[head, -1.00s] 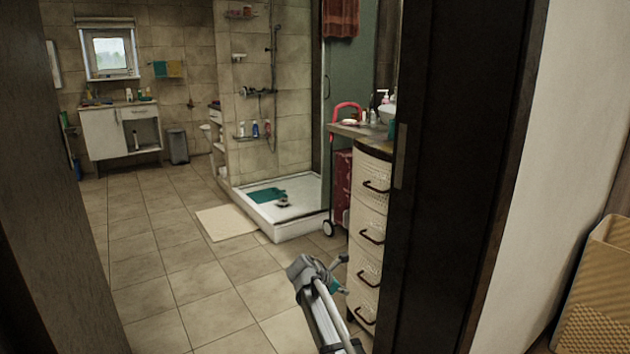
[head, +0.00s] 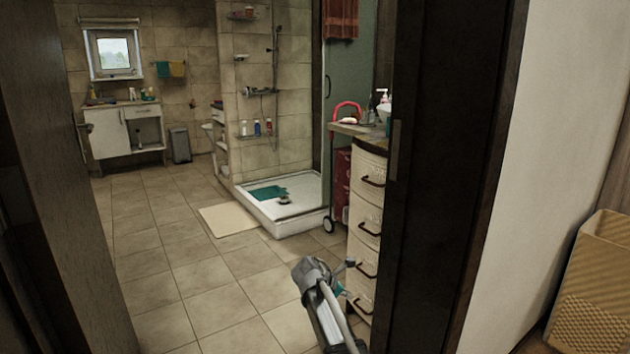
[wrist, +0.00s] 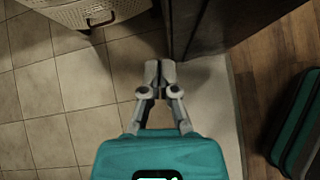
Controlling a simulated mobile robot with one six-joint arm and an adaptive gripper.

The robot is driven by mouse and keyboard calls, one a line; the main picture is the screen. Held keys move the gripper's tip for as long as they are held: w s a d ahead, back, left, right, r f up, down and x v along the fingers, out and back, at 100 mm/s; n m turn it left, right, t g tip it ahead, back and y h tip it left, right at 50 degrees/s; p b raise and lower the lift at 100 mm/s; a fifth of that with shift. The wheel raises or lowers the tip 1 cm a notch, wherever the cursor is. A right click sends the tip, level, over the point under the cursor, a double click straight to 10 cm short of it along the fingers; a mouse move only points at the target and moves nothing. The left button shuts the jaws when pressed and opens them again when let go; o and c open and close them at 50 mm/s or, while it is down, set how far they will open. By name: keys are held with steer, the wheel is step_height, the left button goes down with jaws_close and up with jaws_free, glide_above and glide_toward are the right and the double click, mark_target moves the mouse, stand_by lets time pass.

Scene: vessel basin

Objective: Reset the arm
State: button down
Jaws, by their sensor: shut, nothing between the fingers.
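My arm shows at the bottom middle of the head view, in front of the doorway. The fingers of my gripper cannot be made out clearly there. In the wrist view my gripper (wrist: 159,68) has its two grey fingers together, with nothing between them. It points over the threshold, with tiled floor to the left and wooden floor to the right.
A dark door frame (head: 440,180) stands close right of my arm. A white drawer cabinet (head: 367,215) is just behind the arm. An open door (head: 60,200) is at left. Tiled floor (head: 200,270) ahead is clear. A tan basket (head: 597,290) stands right.

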steer(key=s+d+f+m+g+y, duration=0.1)
steer(key=s+d+m+y, duration=0.15)
steer(key=s+m, duration=0.6)
steer(key=s+d+f+m+g+y+p, duration=0.1)
steer(key=s+d+f+m+g+y, duration=0.15)
steer(key=s+m, duration=0.55)
steer(key=s+d+f+m+g+y, duration=0.1)
steer(key=s+d+m+y, duration=0.15)
steer(key=s+m, duration=0.55)
step_height(320, 180, up, 38)
steer(key=s+n+p, duration=0.1)
steer(key=n+p, duration=0.1)
steer(key=p, duration=3.6)
steer(key=shift+r+y, duration=0.15)
steer(key=shift+y, duration=0.2)
steer(key=shift+s+a, duration=0.1)
